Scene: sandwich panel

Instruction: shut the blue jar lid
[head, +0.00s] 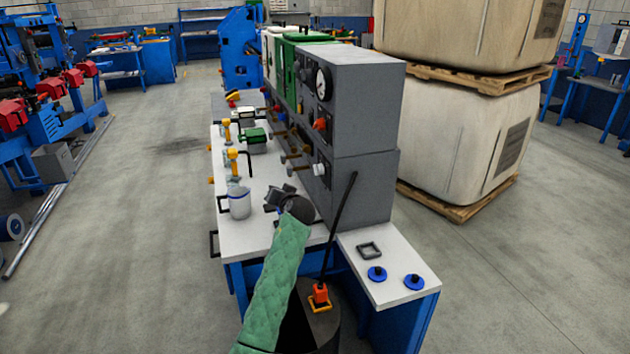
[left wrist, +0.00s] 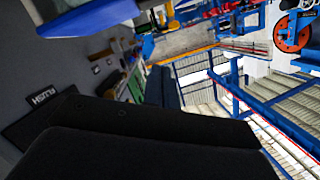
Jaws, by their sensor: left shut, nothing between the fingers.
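My right gripper is out of view.
The grey panel (head: 362,120) with gauge, knobs and valves rises close right of my gripper. Yellow-topped valves (head: 232,158) and a green-topped box (head: 256,138) stand behind the jar. A lower shelf (head: 393,290) holds two blue discs and a dark square frame.

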